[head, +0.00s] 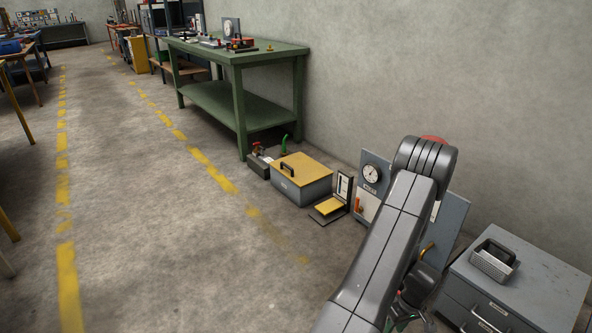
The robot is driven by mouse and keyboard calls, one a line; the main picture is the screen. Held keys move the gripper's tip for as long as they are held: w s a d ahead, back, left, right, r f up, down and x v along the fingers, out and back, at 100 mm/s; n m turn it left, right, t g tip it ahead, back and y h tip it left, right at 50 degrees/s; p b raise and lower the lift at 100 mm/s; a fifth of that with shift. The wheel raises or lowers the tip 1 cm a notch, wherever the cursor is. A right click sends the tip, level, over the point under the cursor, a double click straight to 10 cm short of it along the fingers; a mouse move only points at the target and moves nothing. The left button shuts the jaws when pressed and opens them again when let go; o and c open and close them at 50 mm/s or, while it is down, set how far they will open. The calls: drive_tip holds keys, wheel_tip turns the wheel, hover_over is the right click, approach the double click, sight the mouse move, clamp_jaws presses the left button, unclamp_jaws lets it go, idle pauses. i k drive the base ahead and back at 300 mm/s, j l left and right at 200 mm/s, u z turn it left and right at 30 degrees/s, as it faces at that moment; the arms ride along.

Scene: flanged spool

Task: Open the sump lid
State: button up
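A low grey box (305,193) stands on the floor by the wall, beyond my arm. Its flat yellow lid (303,164) lies closed on top, with a black handle (287,169) near the front left edge. This looks like the sump. My arm rises from the bottom, bends at the upper right of centre and comes down again behind its own link. Dark parts at the lower right, partly behind the arm, seem to be my gripper (417,289). It is well apart from the lid. Its fingers cannot be made out.
Right of the box are a small stand with a yellow plate (328,207) and a gauge panel (367,185), partly behind my arm. A valve unit (259,163) adjoins its left. A green bench (240,60) stands behind; a grey cabinet (520,285) is at right.

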sight(302, 169)
drive_tip(key=i+j+u, duration=0.1)
drive_tip(key=i+u, duration=0.3)
drive_tip(key=i, duration=1.45)
drive_tip(key=i+u, duration=0.1)
drive_tip(key=i, duration=0.9)
drive_tip(key=i+l+u, duration=0.1)
drive_tip(key=i, duration=0.85)
drive_tip(key=l, duration=0.1)
